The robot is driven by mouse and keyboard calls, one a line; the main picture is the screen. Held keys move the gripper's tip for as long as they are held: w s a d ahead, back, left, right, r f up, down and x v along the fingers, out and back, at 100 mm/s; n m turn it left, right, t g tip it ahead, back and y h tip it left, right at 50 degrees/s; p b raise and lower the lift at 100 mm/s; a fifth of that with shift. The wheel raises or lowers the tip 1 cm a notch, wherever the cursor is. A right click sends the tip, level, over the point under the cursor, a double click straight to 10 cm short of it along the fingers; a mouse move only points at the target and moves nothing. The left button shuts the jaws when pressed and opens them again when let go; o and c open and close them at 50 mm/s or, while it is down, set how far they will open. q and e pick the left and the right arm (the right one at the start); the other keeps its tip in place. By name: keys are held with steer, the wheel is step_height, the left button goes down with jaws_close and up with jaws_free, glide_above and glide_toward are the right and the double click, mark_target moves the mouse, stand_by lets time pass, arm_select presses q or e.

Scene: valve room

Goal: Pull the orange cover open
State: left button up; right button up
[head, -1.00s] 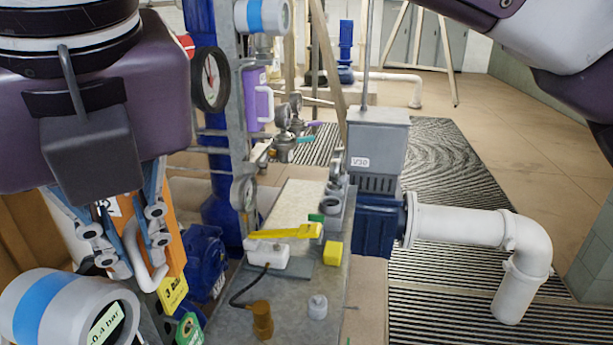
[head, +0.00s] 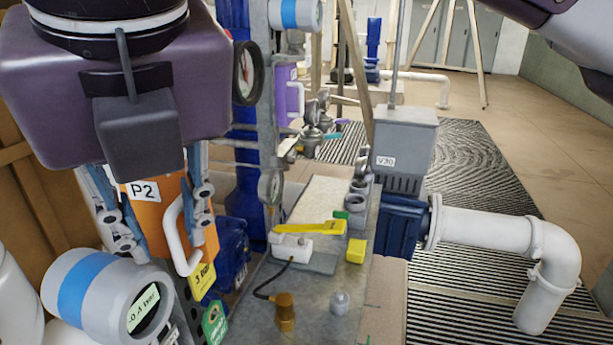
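The orange cover (head: 149,222), labelled P2, stands upright at the lower left and looks shut. A white bar handle (head: 174,240) runs down its front. The gripper's dark body hides the cover's top. I cannot tell whether the fingers touch the cover.
A round gauge with a blue band (head: 103,290) stands close below the gripper. A yellow tag (head: 202,280) hangs under the cover. A bench (head: 322,210) with a yellow lever (head: 312,228) is to the right. Beyond are a grey V30 box (head: 404,140) and a white pipe (head: 485,228).

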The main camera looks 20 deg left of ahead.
steer(key=v, duration=1.2)
steer(key=shift+w+a, duration=0.1)
steer(key=shift+w, duration=0.05)
